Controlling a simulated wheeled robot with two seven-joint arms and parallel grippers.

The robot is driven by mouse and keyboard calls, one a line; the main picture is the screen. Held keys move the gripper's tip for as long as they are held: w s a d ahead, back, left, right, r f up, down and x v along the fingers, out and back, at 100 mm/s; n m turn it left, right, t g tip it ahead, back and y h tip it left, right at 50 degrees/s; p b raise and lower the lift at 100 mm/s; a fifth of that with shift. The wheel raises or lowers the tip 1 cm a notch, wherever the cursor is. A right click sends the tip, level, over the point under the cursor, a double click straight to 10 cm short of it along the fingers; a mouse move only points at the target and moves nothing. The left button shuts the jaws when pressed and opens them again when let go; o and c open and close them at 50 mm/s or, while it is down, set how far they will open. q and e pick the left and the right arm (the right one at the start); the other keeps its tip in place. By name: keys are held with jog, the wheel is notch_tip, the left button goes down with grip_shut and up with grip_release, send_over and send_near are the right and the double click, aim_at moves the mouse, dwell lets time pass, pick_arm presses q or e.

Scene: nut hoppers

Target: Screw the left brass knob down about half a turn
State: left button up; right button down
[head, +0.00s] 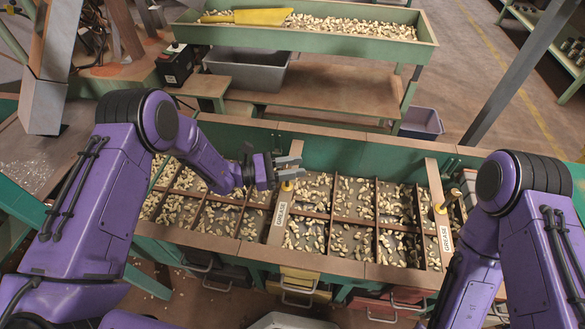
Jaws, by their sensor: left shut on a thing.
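The left brass knob (287,186) stands on the wooden crosspiece (278,227) that divides the hopper, above a small white label. My left gripper (291,171) reaches in from the left and is shut on this knob; the fingers partly cover its top. A second brass knob (440,209) stands on the right crosspiece, clear of my left gripper.
Nuts fill the divided hopper trays (350,229) around the knobs. Drawers with metal handles (299,286) line the hopper's front. Behind stands a green trough (350,40) of nuts with a yellow scoop (250,17).

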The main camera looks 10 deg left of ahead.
pick_arm(q)
jog(key=m+g+b, duration=0.1)
jog(key=g, duration=0.1)
jog(key=m+g+b, duration=0.1)
jog(key=m+g, duration=0.1)
jog(key=m+g+h+b, duration=0.1)
jog(key=g, duration=0.2)
jog(key=shift+s+d+f+m, duration=0.1)
jog(key=shift+s+f+m, duration=0.1)
jog(key=shift+s+m, duration=0.15)
jog(key=m+g, duration=0.1)
jog(key=g, duration=0.1)
jog(key=shift+s+r+m+g, duration=0.1)
jog(key=shift+m+g, duration=0.2)
jog(key=shift+m, duration=0.05)
jog(key=shift+s+r+m+g+y, duration=0.15)
jog(key=shift+m+g, duration=0.25)
jog(key=shift+g, duration=0.2)
jog(key=shift+r+m+g+y, duration=0.15)
jog(key=shift+m+g, duration=0.25)
jog(key=shift+g, duration=0.2)
jog(key=shift+s+f+m+g+y+p, duration=0.15)
jog(key=shift+m+g+y+p, duration=0.45)
jog(key=shift+m+g+p, duration=0.5)
jog(key=shift+g, duration=0.3)
jog(key=o, duration=1)
jog(key=shift+c, duration=0.2)
